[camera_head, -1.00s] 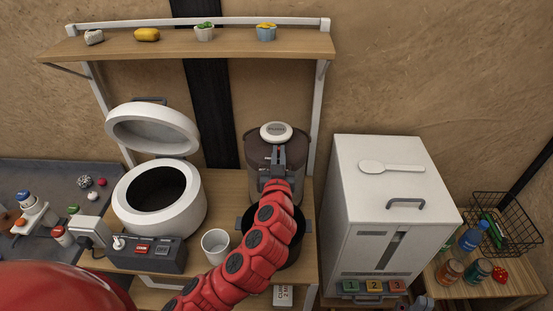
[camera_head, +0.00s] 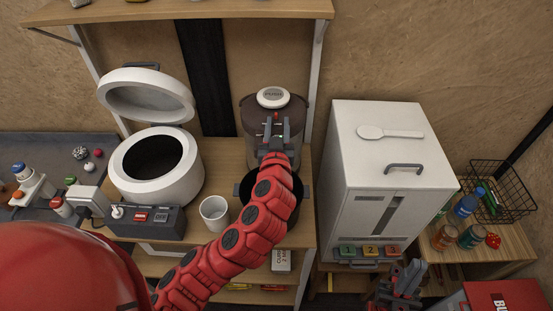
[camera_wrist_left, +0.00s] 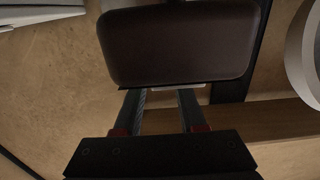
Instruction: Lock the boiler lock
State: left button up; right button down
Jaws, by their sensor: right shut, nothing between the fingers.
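The boiler (camera_head: 255,113) is a dark brown appliance with a round white "PUSH" button (camera_head: 273,97) on top, standing on the wooden shelf unit. In the left wrist view its brown body (camera_wrist_left: 185,45) fills the upper middle. My left gripper (camera_head: 276,124) is in front of the boiler, just below the button, with its two fingers apart. It also shows in the left wrist view (camera_wrist_left: 160,95), with nothing seen between the fingers. The lock itself is not clear; a small red mark shows near the fingertips. My right gripper (camera_head: 412,270) is shut at the bottom right, away from the boiler.
A black pot (camera_head: 244,191) sits below my left arm. A white cup (camera_head: 214,213), an open white cooker (camera_head: 155,185) and a switch box (camera_head: 145,222) stand left. A tall white dispenser (camera_head: 385,150) stands right, with a wire basket (camera_head: 505,190) beyond.

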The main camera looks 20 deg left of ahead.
pick_arm(q)
jog(key=v, duration=0.3)
jog(key=shift+s+d+r, duration=0.1)
jog(key=shift+s+r, duration=0.05)
jog(key=shift+s, duration=0.25)
jog(key=p+v, duration=0.8)
jog(key=v, duration=0.3)
jog(key=shift+p, duration=0.3)
